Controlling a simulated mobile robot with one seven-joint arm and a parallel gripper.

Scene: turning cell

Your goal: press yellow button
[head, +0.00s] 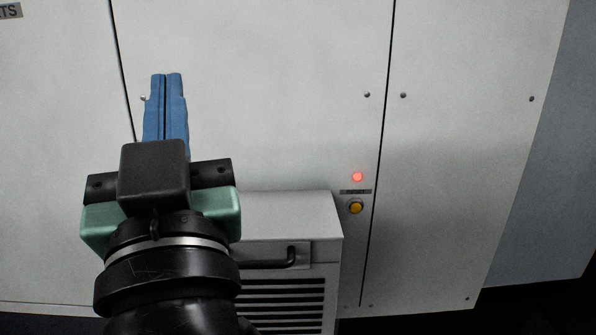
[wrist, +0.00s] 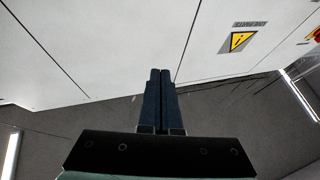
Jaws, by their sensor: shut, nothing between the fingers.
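The yellow button (head: 355,207) sits on the pale cabinet front (head: 270,100), right of the middle in the head view, just below a small dark label and a lit red lamp (head: 357,176). My gripper (head: 166,76) is at the upper left in the head view, its two blue fingers together with nothing between them. It is well to the left of the button and higher in the picture. In the wrist view my gripper (wrist: 160,70) shows closed fingers pointing at the pale panels. The yellow button does not show in the wrist view.
A grey box with a black handle (head: 275,262) and a slatted vent stands below and left of the button.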

